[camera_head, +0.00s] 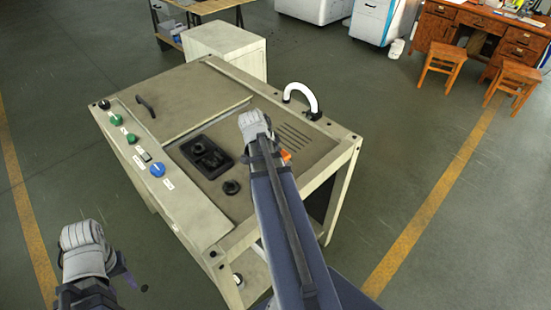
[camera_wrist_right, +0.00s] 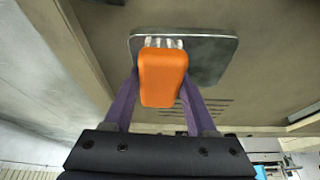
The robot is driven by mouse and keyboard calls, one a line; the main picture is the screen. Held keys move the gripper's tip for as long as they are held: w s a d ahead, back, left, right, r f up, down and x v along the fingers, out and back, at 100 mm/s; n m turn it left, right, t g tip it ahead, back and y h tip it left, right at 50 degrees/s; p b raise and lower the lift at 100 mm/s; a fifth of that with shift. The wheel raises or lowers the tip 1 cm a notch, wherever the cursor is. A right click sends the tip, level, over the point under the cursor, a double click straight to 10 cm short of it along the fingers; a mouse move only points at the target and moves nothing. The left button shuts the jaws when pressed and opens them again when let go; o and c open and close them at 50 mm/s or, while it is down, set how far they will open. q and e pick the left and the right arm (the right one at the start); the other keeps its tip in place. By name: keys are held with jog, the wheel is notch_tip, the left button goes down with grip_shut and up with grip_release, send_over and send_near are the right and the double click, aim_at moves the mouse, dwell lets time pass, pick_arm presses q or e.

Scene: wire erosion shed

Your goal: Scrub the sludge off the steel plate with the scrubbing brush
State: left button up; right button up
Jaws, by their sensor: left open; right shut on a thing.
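The scrubbing brush (camera_wrist_right: 163,78) has an orange body and pale bristles. My right gripper (camera_wrist_right: 158,95) is shut on it, with one purple finger on each side. The steel plate (camera_wrist_right: 212,62) is a grey, rounded square behind the brush in the right wrist view. The bristles overlap the plate's left part; I cannot tell whether they touch it. I make out no clear sludge on the visible plate. In the head view, my right arm hides the plate and most of the brush; only an orange bit (camera_head: 286,155) shows. My left gripper (camera_head: 124,272) is open and empty, beside the machine.
The beige machine (camera_head: 185,205) has a button panel, a black recessed tray (camera_head: 207,157), a black knob (camera_head: 231,187) and a white curved pipe (camera_head: 303,96) on top. A pale cabinet (camera_head: 225,48) stands behind. Wooden stools and a desk are at the far right. Open floor surrounds it.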

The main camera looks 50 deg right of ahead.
jog(key=shift+w, duration=2.25)
jog(key=shift+w+r, duration=0.1)
jog(key=shift+w, duration=1.95)
jog(key=shift+p, duration=0.3)
notch_tip(320, 180, up, 6)
jog(key=p, duration=0.5)
jog(key=shift+p, duration=0.4)
notch_tip(320, 180, up, 3)
jog(key=p, duration=0.3)
